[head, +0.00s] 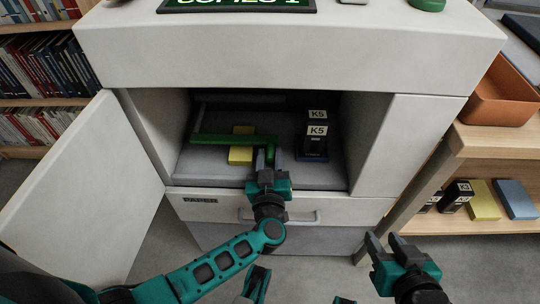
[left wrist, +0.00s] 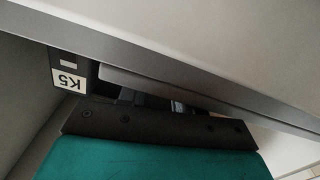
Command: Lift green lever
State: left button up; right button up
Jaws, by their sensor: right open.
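The green lever (head: 225,139) lies roughly level inside the open compartment of the pale copier (head: 290,50), its bar running left to right. My left gripper (head: 266,153) reaches into the compartment, with its fingers at the right end of the lever. The fingers look close together, but whether they are closed on the lever is hidden. In the left wrist view the fingers are mostly covered by the gripper body and a grey edge, and the lever does not show. My right gripper (head: 383,240) is open and empty, outside the copier at lower right.
The copier door (head: 90,190) stands open at left. A drawer handle (head: 300,217) is below; a shelf (head: 500,145) is at right.

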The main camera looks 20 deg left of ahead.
pick_arm(q)
jog(key=shift+c, duration=0.5)
grip_shut()
